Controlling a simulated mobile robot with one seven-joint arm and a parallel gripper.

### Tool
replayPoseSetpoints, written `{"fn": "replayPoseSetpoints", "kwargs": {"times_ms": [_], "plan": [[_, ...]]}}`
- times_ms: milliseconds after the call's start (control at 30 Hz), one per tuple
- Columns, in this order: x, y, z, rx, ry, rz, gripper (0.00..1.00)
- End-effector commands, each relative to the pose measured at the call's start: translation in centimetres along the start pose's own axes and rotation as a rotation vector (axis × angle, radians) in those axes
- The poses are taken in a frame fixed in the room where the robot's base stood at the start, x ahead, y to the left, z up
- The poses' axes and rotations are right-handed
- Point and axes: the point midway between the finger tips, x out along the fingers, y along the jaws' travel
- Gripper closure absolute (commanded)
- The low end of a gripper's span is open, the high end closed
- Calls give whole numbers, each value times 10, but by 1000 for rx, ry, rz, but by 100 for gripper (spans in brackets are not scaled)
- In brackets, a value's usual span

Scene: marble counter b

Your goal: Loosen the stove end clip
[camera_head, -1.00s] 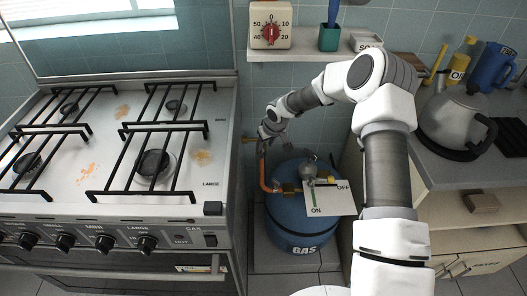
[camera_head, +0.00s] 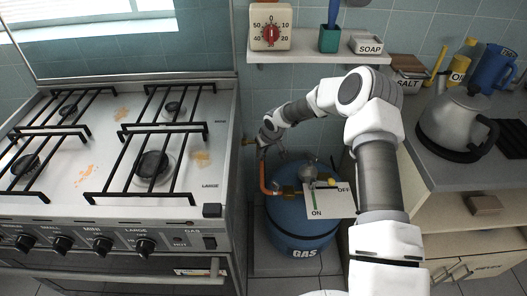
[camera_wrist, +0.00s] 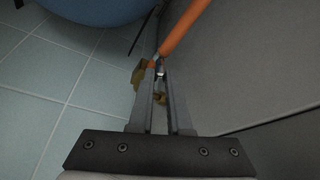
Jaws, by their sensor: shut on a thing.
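The orange gas hose (camera_head: 262,176) rises from the blue gas bottle (camera_head: 300,226) towards the right side of the stove (camera_head: 150,160). In the wrist view the hose (camera_wrist: 184,28) runs down to a small metal clip (camera_wrist: 159,71) beside brass-coloured fittings (camera_wrist: 138,77). My gripper (camera_wrist: 160,76) is shut on this clip, at the stove end of the hose. In the head view my gripper (camera_head: 262,143) is small and partly hides the hose end, so the clip cannot be made out there.
The stove's side stands close to my gripper. A white ON/OFF card (camera_head: 328,201) is on the bottle by its valve. A shelf (camera_head: 310,57) with a timer (camera_head: 270,27) and a soap box (camera_head: 367,44) hangs above. A kettle (camera_head: 455,122) stands on the right counter.

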Motion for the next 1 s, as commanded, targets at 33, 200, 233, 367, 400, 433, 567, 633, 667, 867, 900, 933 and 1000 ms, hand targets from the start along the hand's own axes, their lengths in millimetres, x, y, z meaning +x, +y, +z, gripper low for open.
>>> {"fn": "replayPoseSetpoints", "kwargs": {"times_ms": [33,200,233,367,400,433,567,633,667,867,900,933,1000], "plan": [[0,0,0,0,0,0,100],[0,0,0,0,0,0,100],[0,0,0,-1,0,-1,100],[-1,1,0,-13,-1,-6,100],[-1,1,0,-22,-1,-10,100],[-1,1,0,-30,-1,-13,100],[-1,2,0,-80,-1,-36,100],[-1,3,0,-118,-1,-52,100],[-1,4,0,-136,-1,-60,100],[1,6,0,-274,0,-118,100],[1,7,0,-302,0,-129,100],[1,7,0,-322,1,-138,100],[2,7,0,-371,1,-158,100]]}}
